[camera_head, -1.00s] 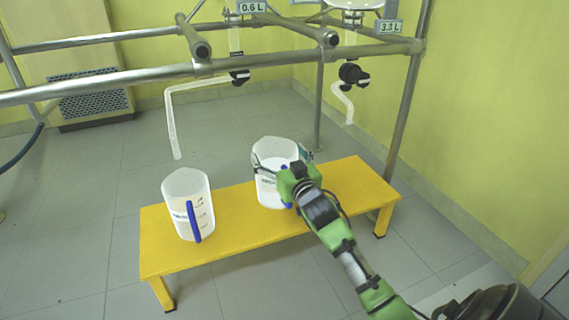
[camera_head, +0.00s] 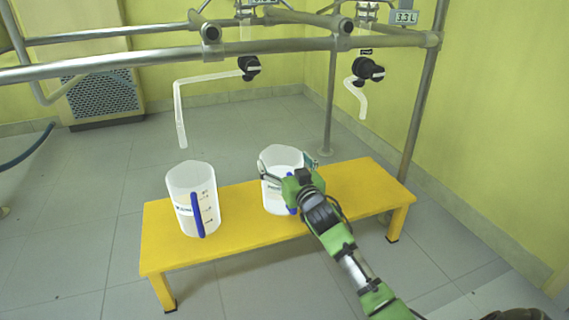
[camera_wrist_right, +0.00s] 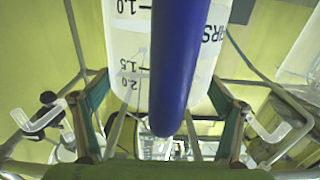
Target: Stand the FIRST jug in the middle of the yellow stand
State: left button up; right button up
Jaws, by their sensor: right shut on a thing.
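The yellow stand (camera_head: 350,193) is a low bench on the floor. A white jug (camera_head: 272,188) with a blue handle is over its middle; part of a label, "RS", shows on it in the right wrist view (camera_wrist_right: 205,38). My right gripper (camera_head: 288,167) is shut on this jug, its fingers around the sides, with the handle (camera_wrist_right: 178,65) between them. The jug looks upright; whether its base touches the stand I cannot tell. A second white jug (camera_head: 183,190) with a blue handle stands upright on the stand's left part; its label is too small to read. My left gripper is not in view.
A metal pipe frame (camera_head: 300,46) runs behind and above the stand. Two clear bent outlet tubes hang from black valves, one above the left jug (camera_head: 179,110) and one right of the held jug (camera_head: 361,105). The stand's right part is clear.

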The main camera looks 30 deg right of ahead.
jog(key=o, duration=2)
jog(key=shift+c, duration=0.2)
jog(key=shift+r, duration=0.1)
jog(key=shift+s+a, duration=0.1)
jog(key=shift+s, duration=0.05)
